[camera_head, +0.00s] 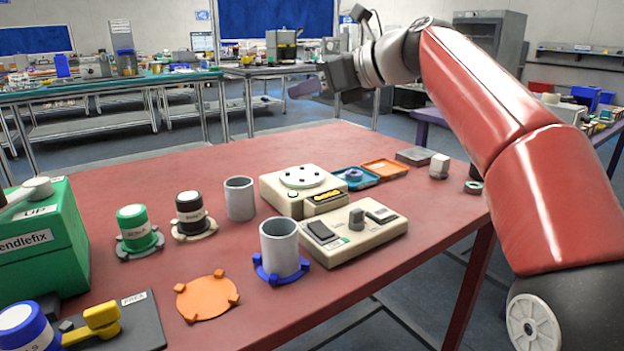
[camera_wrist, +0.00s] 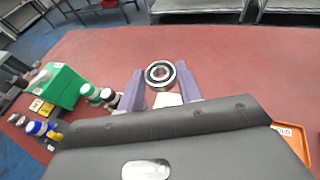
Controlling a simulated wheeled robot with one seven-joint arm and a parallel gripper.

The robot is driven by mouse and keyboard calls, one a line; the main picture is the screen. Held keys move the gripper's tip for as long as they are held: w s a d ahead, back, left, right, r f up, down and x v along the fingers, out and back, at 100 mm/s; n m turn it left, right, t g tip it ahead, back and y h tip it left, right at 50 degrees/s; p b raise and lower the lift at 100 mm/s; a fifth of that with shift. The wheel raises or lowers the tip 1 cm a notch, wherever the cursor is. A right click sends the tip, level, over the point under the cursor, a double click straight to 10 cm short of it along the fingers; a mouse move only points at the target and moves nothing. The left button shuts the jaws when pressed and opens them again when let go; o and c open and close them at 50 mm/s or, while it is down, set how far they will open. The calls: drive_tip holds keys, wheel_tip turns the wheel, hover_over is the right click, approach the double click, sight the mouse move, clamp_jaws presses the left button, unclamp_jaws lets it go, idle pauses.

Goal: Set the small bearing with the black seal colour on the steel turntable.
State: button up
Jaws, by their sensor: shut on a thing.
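My gripper (camera_head: 305,88) is raised above the far side of the red table in the head view. In the wrist view, my gripper (camera_wrist: 161,88) has its two purple fingers shut on a small steel bearing with a dark, black-looking seal (camera_wrist: 160,73). The bearing's round face shows toward the wrist camera; in the head view I cannot make it out. The turntable (camera_head: 302,177) appears to be the pale round plate with small dark dots on top of a beige unit at the table's middle. It looks empty, and my gripper is well above and beyond it.
A blue tray (camera_head: 370,182) with a purplish ring and an orange tray (camera_head: 385,167) lie right of the turntable unit. A beige device (camera_head: 350,239), grey cylinders and labelled bottles stand nearby. A green box (camera_head: 40,245) is at left. An orange disc (camera_head: 207,298) lies in front.

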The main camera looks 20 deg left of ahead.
sight(311, 177)
wheel_tip(311, 177, down, 15)
drive_tip(key=b, duration=0.5)
drive_tip(key=shift+r+b, duration=0.2)
drive_tip(key=shift+b, duration=0.1)
drive_tip(key=shift+r, duration=0.1)
drive_tip(key=o, duration=1.1)
drive_tip(key=shift+f, duration=0.2)
drive_tip(key=shift+r, duration=0.25)
drive_tip(key=p+v, duration=0.1)
drive_tip(key=v, duration=1.1)
drive_tip(key=shift+d, duration=0.1)
